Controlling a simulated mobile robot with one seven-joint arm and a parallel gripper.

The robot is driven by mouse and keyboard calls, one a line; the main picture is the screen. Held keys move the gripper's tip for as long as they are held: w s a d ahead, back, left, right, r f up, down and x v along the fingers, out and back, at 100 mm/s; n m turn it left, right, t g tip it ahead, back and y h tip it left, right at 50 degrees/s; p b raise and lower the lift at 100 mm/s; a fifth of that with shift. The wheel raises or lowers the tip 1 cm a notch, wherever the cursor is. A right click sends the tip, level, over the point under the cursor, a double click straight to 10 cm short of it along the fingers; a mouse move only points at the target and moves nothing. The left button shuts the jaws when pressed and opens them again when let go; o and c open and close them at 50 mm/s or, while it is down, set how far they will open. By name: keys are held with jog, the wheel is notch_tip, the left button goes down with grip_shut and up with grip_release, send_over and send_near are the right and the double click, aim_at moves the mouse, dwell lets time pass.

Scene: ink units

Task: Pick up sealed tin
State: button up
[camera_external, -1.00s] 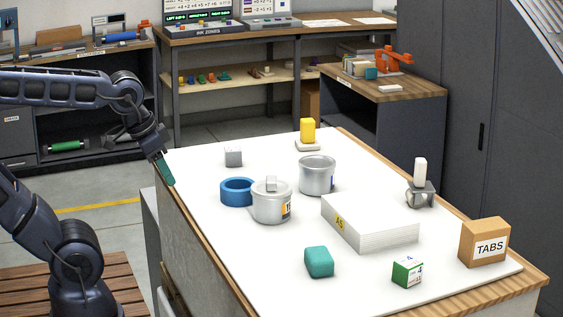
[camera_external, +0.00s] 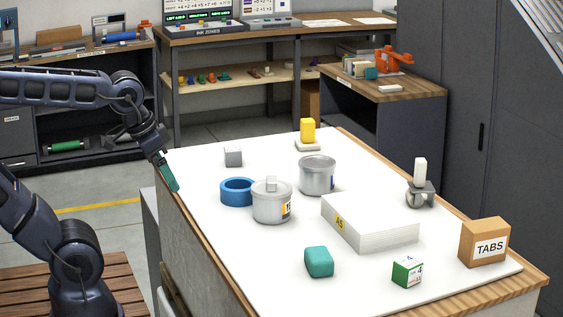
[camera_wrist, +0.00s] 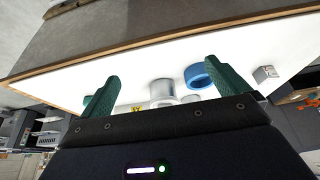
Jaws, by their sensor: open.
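A grey tin with a lid, a small block-like knob and a yellow-and-white label (camera_external: 272,205) stands upright on the white-topped table (camera_external: 375,270). In the wrist view, a grey tin (camera_wrist: 162,90) shows between the spread fingers, partly cut off by the gripper body.
A blue ring (camera_external: 237,192) lies left of the lidded tin, and a grey cube (camera_external: 233,156) sits behind it. A white block (camera_external: 370,222) lies to the right. A teal block (camera_external: 319,262), a green-and-white cube (camera_external: 407,272) and a TABS box (camera_external: 484,243) are at the front.

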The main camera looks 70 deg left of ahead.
jog(key=w+r+m, duration=0.2)
jog(key=w+r, duration=0.2)
jog(key=w, duration=0.5)
jog(key=m+g+h, duration=0.2)
jog(key=m, duration=0.3)
send_near(315, 161)
jog(key=shift+d+f, duration=0.4)
jog(key=shift+d, duration=0.3)
jog(key=shift+w+f, duration=0.35)
jog(key=shift+f, duration=0.05)
jog(key=x, duration=0.4)
jog(key=shift+a+f, duration=0.1)
jog(key=shift+f, duration=0.35)
jog(key=shift+a+x, duration=0.25)
jog(key=shift+x, duration=1.05)
jog(key=shift+a+x, duration=0.2)
jog(key=shift+x, duration=1.15)
jog(key=c, duration=1.2)
